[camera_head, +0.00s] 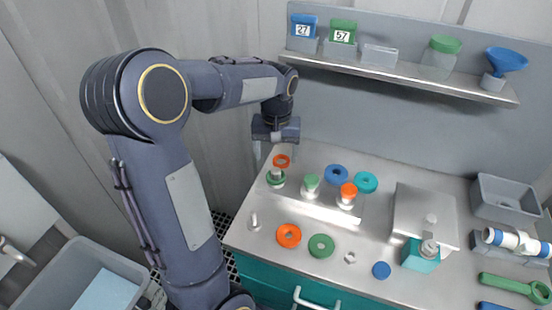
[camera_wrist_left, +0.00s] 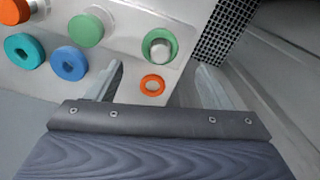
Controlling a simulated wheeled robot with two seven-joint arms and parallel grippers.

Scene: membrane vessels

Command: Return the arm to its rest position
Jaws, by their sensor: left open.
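My left arm comes in from the left in the head view and bends over the back left of the metal bench (camera_head: 385,250). My left gripper (camera_head: 278,150) points down above the bench's back left corner. In the left wrist view its two fingers (camera_wrist_left: 157,85) stand wide apart with nothing held between them. A small orange ring (camera_wrist_left: 152,85) lies on the bench below, seen between the fingers. It also shows in the head view (camera_head: 281,160). Beside it a green ring (camera_wrist_left: 161,47) sits around a metal post. My right gripper is not in view.
Caps, rings and posts stand on the bench, including a blue ring (camera_head: 336,174) and a teal ring (camera_head: 366,182). A shelf (camera_head: 400,76) with containers and a blue funnel (camera_head: 505,60) hangs behind. A grey bin (camera_head: 60,285) is at the lower left.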

